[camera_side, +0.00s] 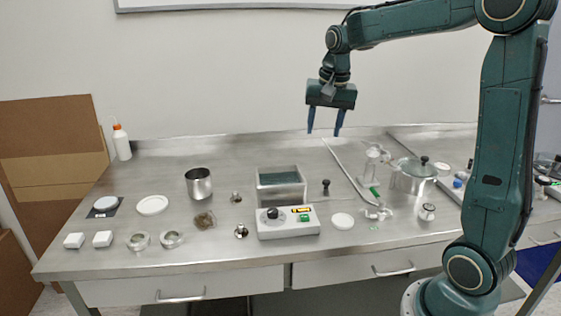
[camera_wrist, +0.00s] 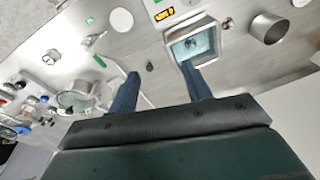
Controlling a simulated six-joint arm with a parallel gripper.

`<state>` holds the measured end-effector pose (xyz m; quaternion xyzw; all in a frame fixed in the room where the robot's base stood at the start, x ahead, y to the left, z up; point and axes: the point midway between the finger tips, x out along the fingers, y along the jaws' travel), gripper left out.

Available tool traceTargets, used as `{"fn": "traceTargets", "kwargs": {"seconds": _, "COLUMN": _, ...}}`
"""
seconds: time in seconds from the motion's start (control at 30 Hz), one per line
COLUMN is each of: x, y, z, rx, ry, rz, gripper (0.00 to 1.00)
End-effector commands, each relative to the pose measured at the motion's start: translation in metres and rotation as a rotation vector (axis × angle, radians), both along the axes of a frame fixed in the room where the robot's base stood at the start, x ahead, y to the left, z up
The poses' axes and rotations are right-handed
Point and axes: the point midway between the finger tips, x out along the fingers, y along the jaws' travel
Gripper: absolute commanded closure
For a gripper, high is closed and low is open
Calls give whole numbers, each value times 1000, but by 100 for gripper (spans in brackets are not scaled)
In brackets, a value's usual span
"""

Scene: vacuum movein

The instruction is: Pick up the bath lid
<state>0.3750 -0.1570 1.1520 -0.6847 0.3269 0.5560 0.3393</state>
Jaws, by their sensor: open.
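A round, clear-looking lid (camera_side: 412,166) with a black knob sits on a wide round pot (camera_side: 407,184) at the right of the bench. It is the only lid I can make out. My gripper (camera_side: 324,134) is open and empty, high above the bench.
A control box (camera_side: 288,222) stands in front of the bath. A metal cup (camera_side: 198,184) stands to its left. A metal rod (camera_side: 347,168) and glassware (camera_side: 372,160) lie between bath and pot. A black-topped stopper (camera_side: 326,187) stands right of the bath. Air around my gripper is clear.

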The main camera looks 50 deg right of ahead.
Motion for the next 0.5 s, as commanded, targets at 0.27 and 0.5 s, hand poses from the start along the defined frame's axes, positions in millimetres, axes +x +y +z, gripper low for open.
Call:
{"fn": "traceTargets", "kwargs": {"seconds": 0.27, "x": 33, "y": -64, "z": -37, "rx": 53, "ry": 63, "rz": -245, "gripper": 51}}
{"fn": "traceTargets", "kwargs": {"seconds": 0.5, "x": 47, "y": -119, "z": -76, "rx": 93, "ry": 112, "rz": -445, "gripper": 51}}
